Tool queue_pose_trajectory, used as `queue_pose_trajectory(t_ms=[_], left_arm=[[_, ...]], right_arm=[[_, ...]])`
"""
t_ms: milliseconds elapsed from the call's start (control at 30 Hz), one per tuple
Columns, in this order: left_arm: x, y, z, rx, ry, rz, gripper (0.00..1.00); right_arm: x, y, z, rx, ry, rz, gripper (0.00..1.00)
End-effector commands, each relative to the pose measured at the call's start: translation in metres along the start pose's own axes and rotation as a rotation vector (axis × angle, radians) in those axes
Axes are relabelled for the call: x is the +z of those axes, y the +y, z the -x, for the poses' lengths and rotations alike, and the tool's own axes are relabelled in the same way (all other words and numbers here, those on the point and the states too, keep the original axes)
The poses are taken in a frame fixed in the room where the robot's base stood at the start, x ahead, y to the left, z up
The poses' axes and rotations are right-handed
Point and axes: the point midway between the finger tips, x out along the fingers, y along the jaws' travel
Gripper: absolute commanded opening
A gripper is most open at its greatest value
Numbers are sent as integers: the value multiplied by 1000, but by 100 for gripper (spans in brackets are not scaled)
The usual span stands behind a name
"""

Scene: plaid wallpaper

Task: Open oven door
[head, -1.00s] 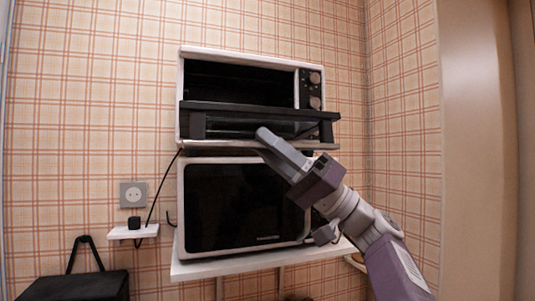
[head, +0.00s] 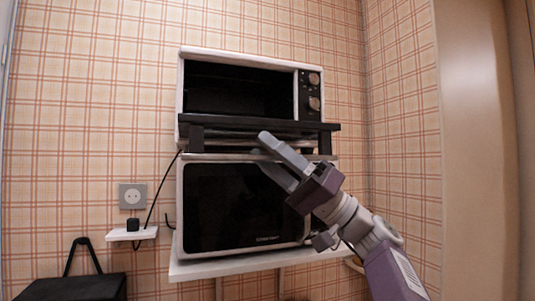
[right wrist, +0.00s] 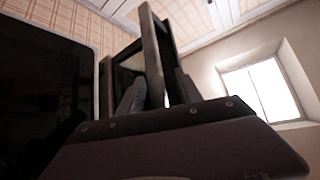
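The oven (head: 187,85) is a white toaster oven with a dark cavity, standing on top of a microwave. Its door (head: 235,124), with a black bar along its edge, is swung down and juts forward at the oven's base, leaving the cavity exposed. My right gripper (head: 263,150) is at the door's front edge, right of its middle. Its two grey fingers are spread apart with nothing visibly held between them. The upper finger overlaps the door in the head view, so I cannot tell whether they touch. My left gripper is not in view.
The white microwave (head: 235,205) with a dark front sits on a white wall shelf (head: 240,263) directly under the oven. A small shelf (head: 131,234) with a cable and a black bag (head: 78,287) are at left. A plaid side wall is close at right.

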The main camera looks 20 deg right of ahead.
Motion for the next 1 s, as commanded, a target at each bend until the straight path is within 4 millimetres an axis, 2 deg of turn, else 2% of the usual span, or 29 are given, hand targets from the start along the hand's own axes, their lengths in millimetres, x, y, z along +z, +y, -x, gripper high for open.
queue_pose_trajectory(t_ms=[133, 200, 500, 600, 733, 1000], left_arm=[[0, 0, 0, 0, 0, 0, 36], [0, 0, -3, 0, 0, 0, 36], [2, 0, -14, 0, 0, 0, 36], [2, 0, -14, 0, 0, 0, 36], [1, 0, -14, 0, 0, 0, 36], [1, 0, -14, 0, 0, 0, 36]], right_arm=[[0, -1, 1, -1, -1, 1, 42], [0, 0, 7, 1, 1, 1, 42], [0, 0, 70, 2, 3, 1, 42], [0, 0, 84, 1, 1, 1, 42], [0, -1, 91, -1, 0, 2, 42], [0, -1, 91, -1, -1, 1, 42]])
